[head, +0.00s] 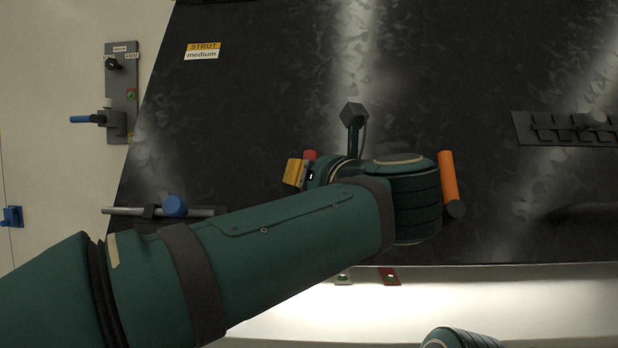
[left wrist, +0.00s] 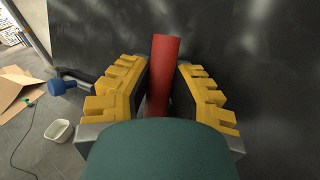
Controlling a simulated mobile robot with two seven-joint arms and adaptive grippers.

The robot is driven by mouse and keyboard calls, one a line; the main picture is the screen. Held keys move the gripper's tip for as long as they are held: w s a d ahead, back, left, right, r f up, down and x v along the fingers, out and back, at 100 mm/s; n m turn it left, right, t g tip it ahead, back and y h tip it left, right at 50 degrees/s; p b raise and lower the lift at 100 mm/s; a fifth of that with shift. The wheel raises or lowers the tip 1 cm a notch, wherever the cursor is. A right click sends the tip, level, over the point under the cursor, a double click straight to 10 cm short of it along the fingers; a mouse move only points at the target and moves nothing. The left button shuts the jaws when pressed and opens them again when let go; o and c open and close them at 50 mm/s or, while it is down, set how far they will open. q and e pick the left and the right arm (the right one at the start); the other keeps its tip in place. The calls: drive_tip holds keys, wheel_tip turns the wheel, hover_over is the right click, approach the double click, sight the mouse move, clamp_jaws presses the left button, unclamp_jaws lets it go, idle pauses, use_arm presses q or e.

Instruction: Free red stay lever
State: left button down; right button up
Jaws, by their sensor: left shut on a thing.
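The red stay lever (left wrist: 164,70) stands between the yellow-padded fingers of my left gripper (left wrist: 160,82) in the left wrist view, its upper end sticking out past them. The gripper is shut on it. In the head view only the lever's red end (head: 310,155) shows beside a yellow finger of my left gripper (head: 297,173); my own wrist and forearm hide the rest. Where the lever joins its mount is hidden. My right gripper is not in view; only a piece of my right arm shows at the bottom edge.
An orange handle (head: 448,176) is just right of my wrist. A blue-knobbed bar (head: 175,207) lies left, above my forearm. A switch plate (head: 121,90) with a blue lever is on the left wall. A dark bracket (head: 568,129) is at right. A white bin (left wrist: 59,131) stands below.

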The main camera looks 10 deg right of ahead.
use_arm(q)
drive_tip(key=shift+a+r+n+y, duration=0.15)
drive_tip(key=shift+a+n+y, duration=0.15)
drive_tip(key=shift+n, duration=0.2)
drive_tip(key=c, duration=0.8)
unclamp_jaws()
drive_tip(key=shift+w, duration=0.1)
drive_tip(key=shift+c, duration=0.2)
drive_tip(key=shift+d, duration=0.1)
drive_tip(key=v, duration=1.2)
drive_tip(key=shift+r, duration=0.1)
